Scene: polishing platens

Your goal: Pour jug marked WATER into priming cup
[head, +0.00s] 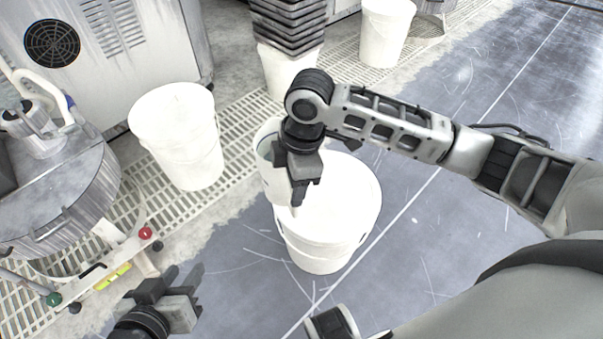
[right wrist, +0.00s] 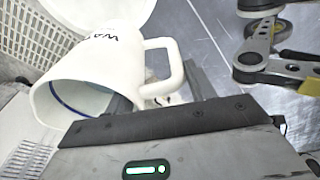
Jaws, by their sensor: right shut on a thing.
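A white jug (head: 271,182) is held in my right gripper (head: 300,195), above or beside the left rim of a large white bucket. In the right wrist view, the jug (right wrist: 92,68) shows a looped handle, black lettering starting "WA", and an open mouth with a blue line inside. The right gripper (right wrist: 150,98) is shut on the handle. In the head view the jug's mouth faces up and looks roughly upright; the arm hides part of it. My left gripper (head: 185,285) is empty at the lower left, fingers apart. I cannot pick out a priming cup.
The large white bucket (head: 318,250) stands on the grey floor under my right gripper. Another white bucket (head: 178,140) stands on the grating to the left. A round machine (head: 60,200) with hoses is at far left. Stacked dark bins (head: 288,25) stand behind. Floor at right is clear.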

